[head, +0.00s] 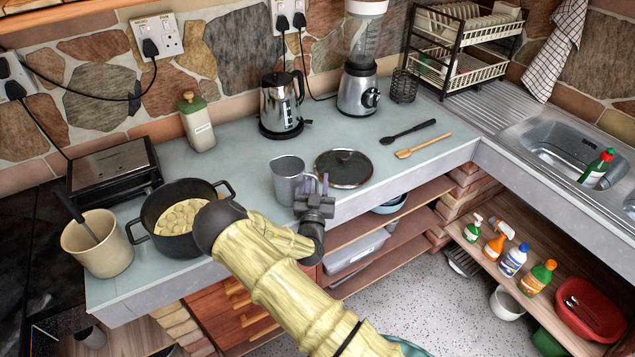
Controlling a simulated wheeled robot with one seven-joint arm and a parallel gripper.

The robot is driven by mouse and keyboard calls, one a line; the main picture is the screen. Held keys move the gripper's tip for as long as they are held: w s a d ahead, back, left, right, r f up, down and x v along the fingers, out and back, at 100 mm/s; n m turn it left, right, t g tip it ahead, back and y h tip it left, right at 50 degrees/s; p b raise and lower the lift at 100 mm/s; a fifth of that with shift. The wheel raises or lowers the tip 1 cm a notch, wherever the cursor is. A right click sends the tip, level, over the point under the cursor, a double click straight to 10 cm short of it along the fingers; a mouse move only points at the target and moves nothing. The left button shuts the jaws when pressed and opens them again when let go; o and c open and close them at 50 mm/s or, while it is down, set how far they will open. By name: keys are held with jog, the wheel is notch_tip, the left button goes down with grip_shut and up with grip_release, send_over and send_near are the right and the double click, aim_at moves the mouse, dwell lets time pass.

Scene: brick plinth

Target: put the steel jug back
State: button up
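The steel jug (287,183) stands upright on the counter (240,172), close to its front edge. It is a plain grey metal vessel with an open top. My gripper (317,184) is just to the right of the jug, with its fingers pointing toward the back of the counter. The fingers overlap the jug's right side in the picture. I cannot tell whether they are around a handle, touching the jug or apart from it. My arm hides part of the counter's front edge.
A dark pot (176,241) with pale food stands left of the jug, and a glass lid (343,169) lies to its right. A kettle (281,107) and a blender (357,93) stand behind. Spoons (424,146) lie further right. Bare counter lies between pot and kettle.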

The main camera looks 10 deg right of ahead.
jog(key=b+v, duration=0.4)
jog(key=v, duration=0.8)
jog(key=shift+r, duration=0.1)
jog(key=d+f+m+g+y, duration=0.15)
jog(key=d+m+g, duration=0.25)
jog(key=g, duration=0.6)
jog(key=s+r+n+g+y, duration=0.2)
jog(key=s+r+n+g, duration=0.1)
jog(key=s, duration=0.6)
jog(key=s+r+n+g+y, duration=0.3)
jog(key=s+r+n+g, duration=0.1)
jog(key=s+r, duration=0.4)
jog(key=shift+s+a+r+n+g, duration=0.2)
jog(key=shift+s+n+g, duration=0.15)
jog(key=shift+s, duration=0.5)
